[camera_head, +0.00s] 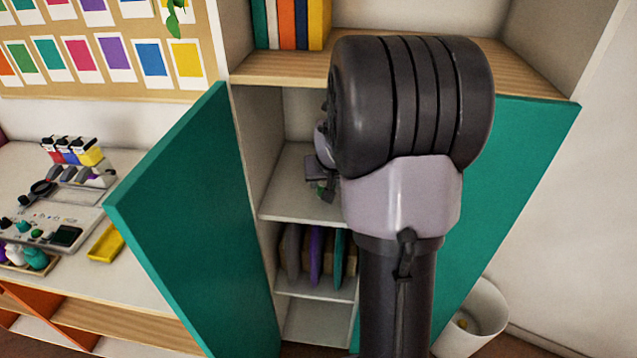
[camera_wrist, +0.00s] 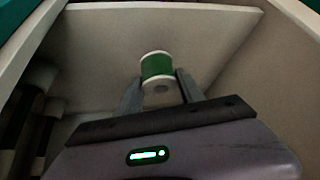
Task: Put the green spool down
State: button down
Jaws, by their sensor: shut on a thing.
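The green spool (camera_wrist: 157,66) has white ends and sits between the two fingers of my gripper (camera_wrist: 159,88) in the wrist view. My gripper is shut on it. Pale cabinet boards surround the spool in that view; I cannot tell whether it touches a surface. In the head view my gripper (camera_head: 322,180) reaches into the open cabinet at the middle shelf (camera_head: 285,200), mostly hidden behind my arm. A small bit of green shows near the fingers there.
Two teal doors stand open, left (camera_head: 195,225) and right (camera_head: 520,160). Upright boards (camera_head: 315,255) stand in the compartment below. Books (camera_head: 290,22) stand on top. A white bin (camera_head: 480,320) is at lower right, and a cluttered desk (camera_head: 140,270) at left.

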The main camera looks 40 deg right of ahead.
aim_at(325, 185)
jog(key=shift+w+d+f, duration=0.1)
jog(key=shift+w+d, duration=0.65)
jog(key=shift+w, duration=0.05)
jog(key=f+b, duration=0.1)
jog(key=f, duration=0.1)
jog(key=f+b, duration=0.1)
jog(key=shift+w+d+f+b, duration=0.2)
jog(key=shift+f+b, duration=0.1)
jog(key=shift+f, duration=0.1)
jog(key=shift+a+r, duration=0.1)
jog(key=shift+r, duration=0.1)
jog(key=shift+f, duration=0.15)
jog(key=c, duration=0.7)
grip_release()
